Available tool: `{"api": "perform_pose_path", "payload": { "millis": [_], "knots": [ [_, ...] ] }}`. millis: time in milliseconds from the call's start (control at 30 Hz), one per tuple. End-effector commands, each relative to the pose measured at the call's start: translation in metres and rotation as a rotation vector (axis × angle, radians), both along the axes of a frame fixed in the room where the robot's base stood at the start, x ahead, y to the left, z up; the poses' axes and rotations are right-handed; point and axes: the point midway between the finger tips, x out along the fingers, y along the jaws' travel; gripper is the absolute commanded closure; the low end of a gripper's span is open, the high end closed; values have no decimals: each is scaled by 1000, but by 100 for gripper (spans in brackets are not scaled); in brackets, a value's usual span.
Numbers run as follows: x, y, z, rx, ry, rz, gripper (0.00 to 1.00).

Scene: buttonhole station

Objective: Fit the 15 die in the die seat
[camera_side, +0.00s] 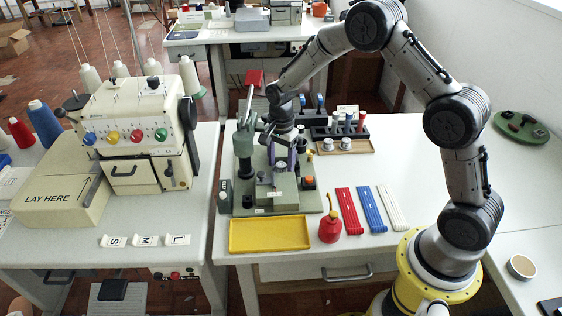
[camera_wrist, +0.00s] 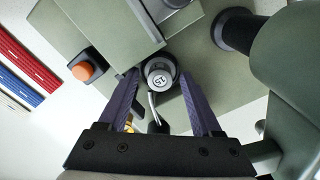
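The die marked 15 (camera_wrist: 161,79) is a short grey cylinder, seen from above in the wrist view with its number upside down. It stands in a dark round opening at the edge of the green machine (camera_wrist: 115,30), apparently the die seat; I cannot tell how deep it sits. My gripper (camera_wrist: 159,75) has its two purple fingers spread, one on each side of the die, with gaps visible between fingers and die.
A thin lever with a black knob (camera_wrist: 158,127) lies between my fingers. An orange button (camera_wrist: 86,70) is to the left. A tan tray (camera_side: 357,150) with silver cylinders, a dark rack (camera_side: 322,133), a yellow tray (camera_side: 268,234) and a red oil can (camera_side: 330,229) surround the machine.

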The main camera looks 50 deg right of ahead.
Motion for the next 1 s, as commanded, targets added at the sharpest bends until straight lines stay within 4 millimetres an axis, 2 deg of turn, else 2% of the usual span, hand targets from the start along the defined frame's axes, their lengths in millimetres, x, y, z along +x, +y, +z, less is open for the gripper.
{"api": "perform_pose_path", "payload": {
  "millis": [200, 333, 800, 1000],
  "knots": [
    [0, 0, 2, 0, -1, 0, 34],
    [1, 0, 13, -1, -3, 0, 34],
    [1, 0, 104, -1, -4, 0, 34],
    [0, 0, 124, 0, -1, 0, 34]
  ]
}}
